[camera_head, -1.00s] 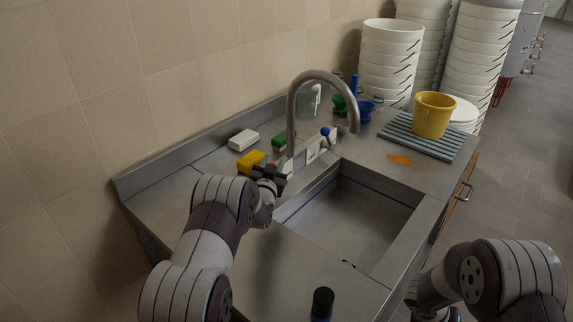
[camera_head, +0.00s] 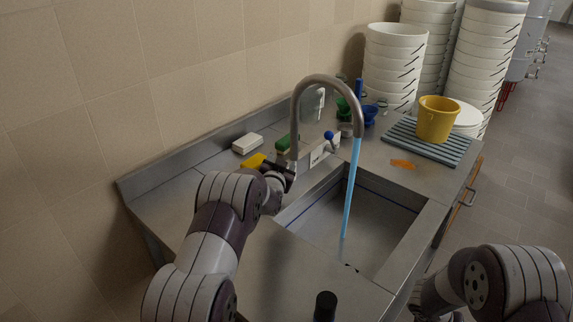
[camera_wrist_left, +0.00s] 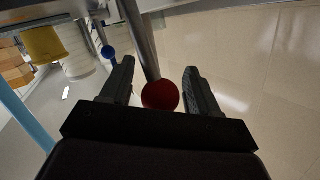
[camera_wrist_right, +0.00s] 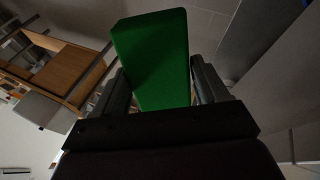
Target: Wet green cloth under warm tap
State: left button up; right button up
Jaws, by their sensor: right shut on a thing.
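Blue-tinted water (camera_head: 349,190) runs from the curved tap spout (camera_head: 322,80) into the steel sink (camera_head: 385,215). In the head view my left gripper (camera_head: 280,175) is at the tap's base. In the left wrist view the red knob (camera_wrist_left: 160,95) sits between the spread fingers of my left gripper (camera_wrist_left: 157,78). The blue knob (camera_head: 328,135) is on the tap's other side and also shows in the left wrist view (camera_wrist_left: 108,52). My right gripper (camera_wrist_right: 160,88) is shut on a green block-shaped cloth (camera_wrist_right: 150,55). That gripper and cloth are out of the head view.
A white block (camera_head: 247,143), a yellow sponge (camera_head: 253,161) and a green one (camera_head: 283,144) lie behind the tap. A yellow bucket (camera_head: 437,120) stands on a slatted mat (camera_head: 400,133). An orange cloth (camera_head: 402,164) lies beside the sink. A dark bottle (camera_head: 325,306) stands in front.

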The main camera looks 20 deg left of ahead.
pick_arm(q)
jog(key=shift+s, duration=0.1)
jog(key=b+v, duration=0.1)
jog(key=v, duration=1.1)
jog(key=shift+b, duration=0.4)
pick_arm(e)
jog(key=shift+f, duration=0.95)
